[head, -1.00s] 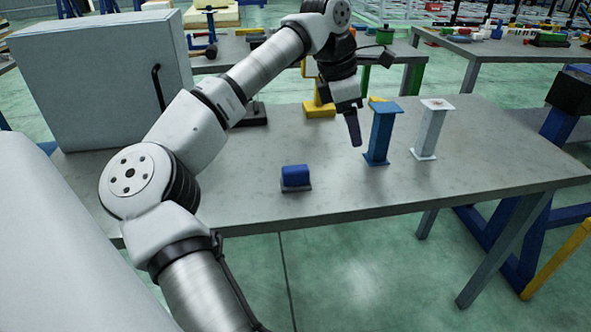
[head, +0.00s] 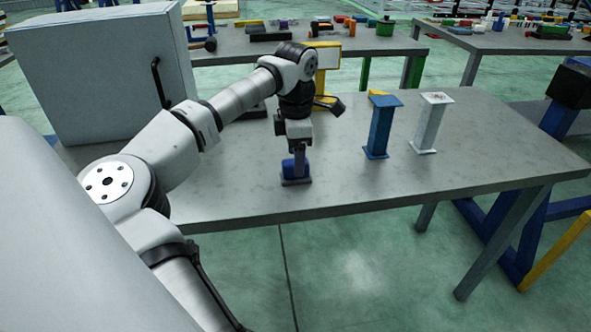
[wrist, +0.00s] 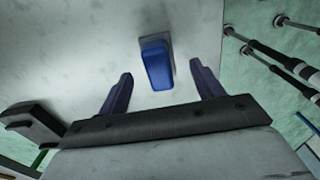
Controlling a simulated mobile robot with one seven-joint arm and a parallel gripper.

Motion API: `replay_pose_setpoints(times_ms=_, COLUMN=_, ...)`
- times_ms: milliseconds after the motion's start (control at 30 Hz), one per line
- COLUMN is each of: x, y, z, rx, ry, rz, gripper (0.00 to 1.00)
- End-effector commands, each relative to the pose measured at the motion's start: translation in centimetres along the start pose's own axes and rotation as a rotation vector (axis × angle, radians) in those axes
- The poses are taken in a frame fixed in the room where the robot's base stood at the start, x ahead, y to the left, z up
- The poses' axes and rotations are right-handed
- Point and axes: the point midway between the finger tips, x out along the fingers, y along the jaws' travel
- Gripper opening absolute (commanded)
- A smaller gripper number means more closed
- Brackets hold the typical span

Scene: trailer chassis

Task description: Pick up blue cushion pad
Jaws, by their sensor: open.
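The blue cushion pad (head: 288,167) sits on a small grey base (head: 297,182) near the front edge of the grey table. In the wrist view the blue pad (wrist: 157,68) lies ahead of and between the two fingers. My gripper (head: 299,160) points down over the pad and hides part of it in the head view. In the wrist view my gripper (wrist: 160,90) is open and empty, with a dark finger to either side. The fingertips look short of the pad's far end, and I see no contact.
A blue post (head: 380,128) and a white post (head: 430,125) stand on the table to the right. A yellow stand (head: 327,65) is behind my arm. A large grey cabinet (head: 95,75) stands at the left. The table (head: 350,190) is clear around the pad.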

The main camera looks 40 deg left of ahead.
Motion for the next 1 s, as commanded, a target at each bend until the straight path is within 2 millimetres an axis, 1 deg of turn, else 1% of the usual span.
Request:
replay_pose_setpoints(times_ms=200, x=3.2, y=0.1, z=0.0, rx=0.001, ry=-0.002, rz=-0.003, gripper=0.66)
replay_pose_setpoints(times_ms=267, x=3.9, y=0.1, z=0.0, rx=0.002, ry=-0.001, rz=-0.003, gripper=0.66)
replay_pose_setpoints(times_ms=467, x=4.2, y=0.1, z=0.0, rx=0.001, ry=-0.001, rz=0.000, gripper=0.66)
replay_pose_setpoints(times_ms=500, x=4.2, y=0.1, z=0.0, rx=0.001, ry=-0.001, rz=-0.001, gripper=0.65)
replay_pose_setpoints(times_ms=800, x=4.2, y=0.1, z=0.0, rx=0.001, ry=-0.001, rz=-0.001, gripper=0.26)
replay_pose_setpoints(times_ms=900, x=4.1, y=0.1, z=0.0, rx=0.001, ry=-0.001, rz=0.000, gripper=0.14)
replay_pose_setpoints(times_ms=1000, x=4.1, y=0.1, z=0.0, rx=0.001, ry=-0.001, rz=0.000, gripper=0.14)
